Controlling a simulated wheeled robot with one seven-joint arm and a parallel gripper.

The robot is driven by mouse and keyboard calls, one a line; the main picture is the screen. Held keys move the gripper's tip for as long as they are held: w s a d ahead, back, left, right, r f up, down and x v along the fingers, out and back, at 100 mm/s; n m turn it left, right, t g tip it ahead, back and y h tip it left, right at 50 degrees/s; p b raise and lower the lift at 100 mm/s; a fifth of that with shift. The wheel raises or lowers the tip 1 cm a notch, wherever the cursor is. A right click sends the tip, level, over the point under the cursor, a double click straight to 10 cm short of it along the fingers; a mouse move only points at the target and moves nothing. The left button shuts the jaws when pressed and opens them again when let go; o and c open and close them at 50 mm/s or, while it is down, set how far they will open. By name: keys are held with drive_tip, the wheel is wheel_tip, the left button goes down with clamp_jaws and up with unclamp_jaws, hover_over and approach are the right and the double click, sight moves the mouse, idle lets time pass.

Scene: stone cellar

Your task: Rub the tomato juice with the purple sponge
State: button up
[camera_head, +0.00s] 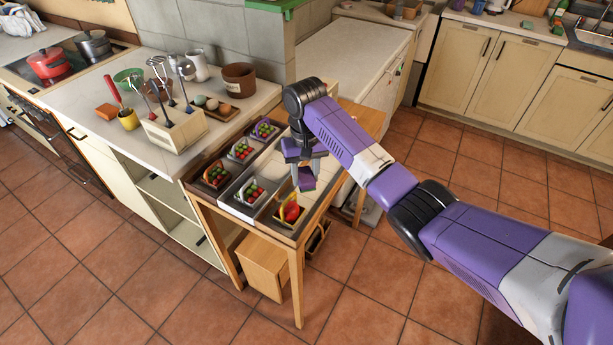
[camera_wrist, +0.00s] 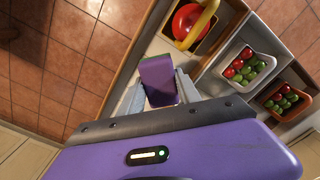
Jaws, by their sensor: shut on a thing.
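My gripper (camera_head: 305,168) is shut on the purple sponge (camera_wrist: 158,70). It holds the sponge over the wooden table (camera_head: 239,213) with inset trays. In the wrist view the sponge sits between the two grey fingers. In the head view only a small part of the sponge (camera_head: 307,182) shows under the fingers, purple with some green. I cannot tell whether it touches the surface below. I cannot make out any tomato juice; my arm and gripper hide part of the table.
A yellow-handled basket with a large red item (camera_head: 291,212) stands at the table's near end; it also shows in the wrist view (camera_wrist: 190,22). Several small baskets of red and green produce (camera_head: 251,190) line the left side. A utensil box (camera_head: 175,130) stands on the counter.

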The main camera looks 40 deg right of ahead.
drive_tip(key=shift+r+p, duration=0.65)
drive_tip(key=shift+r, duration=0.45)
drive_tip(key=shift+d, duration=0.1)
